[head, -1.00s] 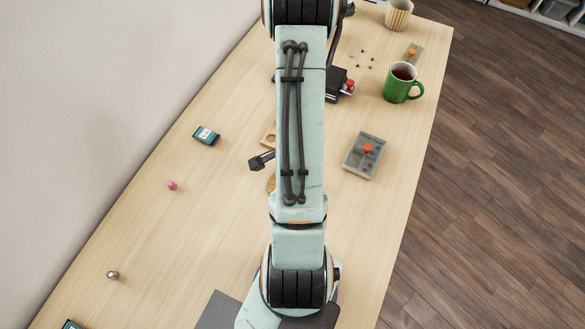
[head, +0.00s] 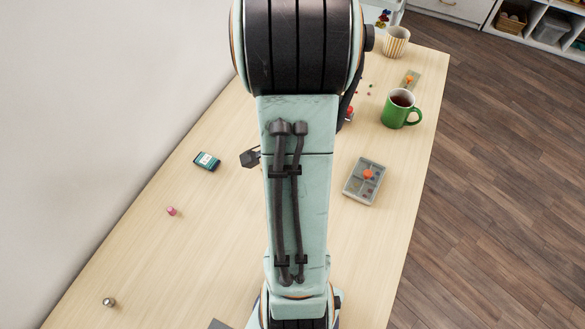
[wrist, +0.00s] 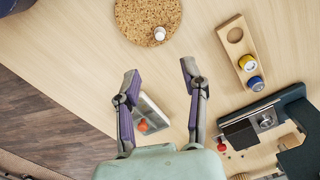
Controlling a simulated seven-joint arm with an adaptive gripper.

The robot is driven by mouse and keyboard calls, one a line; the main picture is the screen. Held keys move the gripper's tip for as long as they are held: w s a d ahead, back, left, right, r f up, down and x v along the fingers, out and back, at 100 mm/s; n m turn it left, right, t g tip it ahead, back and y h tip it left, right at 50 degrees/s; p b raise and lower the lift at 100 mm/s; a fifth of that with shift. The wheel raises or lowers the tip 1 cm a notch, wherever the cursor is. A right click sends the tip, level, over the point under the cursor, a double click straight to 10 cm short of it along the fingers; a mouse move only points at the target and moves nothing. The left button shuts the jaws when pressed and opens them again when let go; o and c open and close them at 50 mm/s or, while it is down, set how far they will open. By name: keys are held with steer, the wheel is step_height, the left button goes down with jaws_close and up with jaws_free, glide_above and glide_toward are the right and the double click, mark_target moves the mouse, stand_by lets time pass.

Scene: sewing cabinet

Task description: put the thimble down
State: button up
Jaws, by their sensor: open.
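A small pale thimble (wrist: 159,33) stands on a round cork mat (wrist: 135,18) at the top of the wrist view. My gripper (wrist: 160,75) is open, with nothing between its two fingers. Its fingertips are below the thimble in the picture and apart from it. In the head view my arm hides the cork mat and the thimble.
In the wrist view a wooden holder (wrist: 236,50) with yellow and blue spools is at right, above a dark machine (wrist: 250,122). The table's left side is mostly clear.

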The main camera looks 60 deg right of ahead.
steer(key=shift+r, duration=0.55)
steer(key=w+a+r+n, duration=0.5)
steer(key=w+a+n, duration=0.1)
steer(key=a+n, duration=0.15)
steer(key=s+a+r+n, duration=0.2)
steer(key=a+r+n, duration=0.1)
steer(key=a+n, duration=0.5)
steer(key=s+a+r+n, duration=0.3)
steer(key=a+n, duration=0.5)
steer(key=a, duration=0.2)
steer(key=shift+r+y, duration=0.35)
steer(key=shift+y, duration=0.05)
